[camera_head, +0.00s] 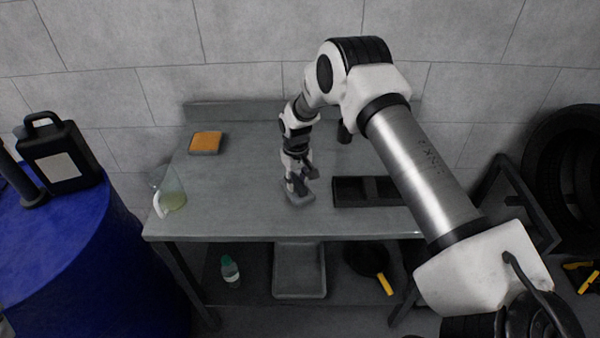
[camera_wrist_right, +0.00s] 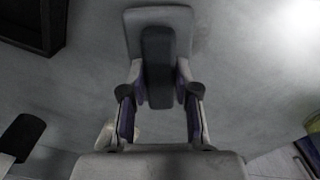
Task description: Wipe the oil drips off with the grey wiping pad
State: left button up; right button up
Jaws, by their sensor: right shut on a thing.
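The grey wiping pad (camera_head: 299,200) is on or just above the grey workbench (camera_head: 240,212), near the middle of its front half. My right gripper (camera_head: 299,178) is above the pad and shut on its dark upright grip. In the right wrist view the pad (camera_wrist_right: 182,22) shows as a pale grey block with the dark grip between my fingers (camera_wrist_right: 160,92). I cannot tell for sure whether its underside touches the bench. I cannot make out any oil drips on the bench in either view. My left gripper is not in view.
A black divided tray (camera_head: 345,201) lies right of the pad. An orange-topped block (camera_head: 206,141) and a clear jug (camera_head: 173,186) stand on the left. A blue drum (camera_head: 80,265) with a black canister (camera_head: 60,150) is beside the bench. The bench between jug and pad is clear.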

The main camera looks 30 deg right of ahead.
jog(key=shift+s+a+p, duration=0.55)
jog(key=shift+s+a, duration=0.05)
jog(key=shift+s, duration=0.4)
jog(key=shift+s+a+p, duration=0.5)
jog(key=shift+s+a, duration=0.05)
jog(key=shift+s, duration=0.4)
jog(key=shift+s+a+p, duration=0.55)
jog(key=shift+s+a, duration=0.05)
jog(key=shift+s, duration=0.4)
jog(key=shift+s+f, duration=0.1)
jog(key=shift+f, duration=0.1)
notch_tip(320, 180, up, 6)
jog(key=p, duration=0.4)
jog(key=shift+w, duration=0.2)
notch_tip(320, 180, up, 3)
jog(key=p, duration=0.2)
jog(key=shift+s+p, duration=0.1)
jog(key=shift+p, duration=0.3)
